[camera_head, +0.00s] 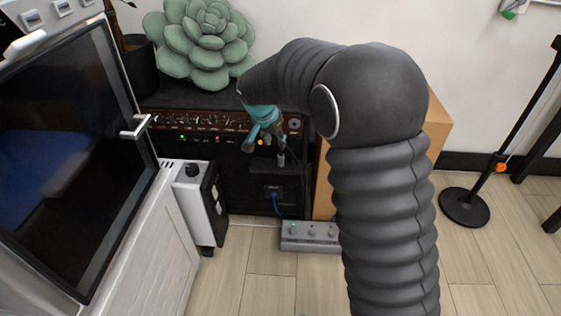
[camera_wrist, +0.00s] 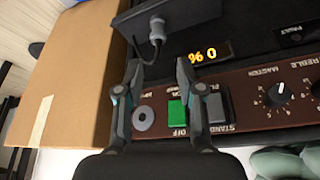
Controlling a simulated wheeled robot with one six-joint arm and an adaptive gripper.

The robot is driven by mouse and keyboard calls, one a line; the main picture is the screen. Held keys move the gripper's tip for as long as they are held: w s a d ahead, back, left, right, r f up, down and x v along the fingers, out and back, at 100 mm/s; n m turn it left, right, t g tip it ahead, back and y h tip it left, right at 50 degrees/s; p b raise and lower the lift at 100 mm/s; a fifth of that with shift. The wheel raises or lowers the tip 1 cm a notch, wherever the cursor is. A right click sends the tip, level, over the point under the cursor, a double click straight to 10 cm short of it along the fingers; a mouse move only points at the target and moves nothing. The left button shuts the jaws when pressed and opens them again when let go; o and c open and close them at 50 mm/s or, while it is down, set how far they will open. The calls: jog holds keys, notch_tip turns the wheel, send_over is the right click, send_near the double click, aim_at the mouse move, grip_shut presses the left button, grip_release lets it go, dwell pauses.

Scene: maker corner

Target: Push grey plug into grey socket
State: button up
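My gripper (camera_head: 268,138) is in front of the amplifier's control panel, partly hidden by my arm. In the wrist view its two fingers (camera_wrist: 158,66) are apart with nothing held between them. A grey plug-like cylinder (camera_wrist: 157,30) with a thin dark cable lies beyond the fingertips, against the black area; the cable curves towards the left finger. It shows small and dark below my gripper in the head view (camera_head: 281,158). A round grey ring with a dark centre (camera_wrist: 143,118), which looks like a socket, sits on the brown panel between the fingers.
The panel has a green switch (camera_wrist: 178,112), knobs (camera_wrist: 278,95) and an amber display (camera_wrist: 209,54). A cardboard box (camera_wrist: 82,70) stands close beside it. A blue cable (camera_head: 275,203) runs down near a grey power strip (camera_head: 310,236). A white heater-like unit (camera_head: 200,205) stands left.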

aim_at(280, 156)
jog(key=x, duration=0.5)
jog(key=shift+f, duration=0.25)
jog(key=shift+d, duration=0.1)
jog(key=shift+s+b+x, duration=0.15)
jog(key=shift+b+x, duration=0.15)
jog(key=shift+x, duration=1)
jog(key=shift+s+b+x, duration=0.1)
jog(key=shift+b+x, duration=0.15)
jog(key=shift+x, duration=1)
jog(key=shift+f, duration=0.1)
jog(key=shift+c, duration=0.2)
grip_shut()
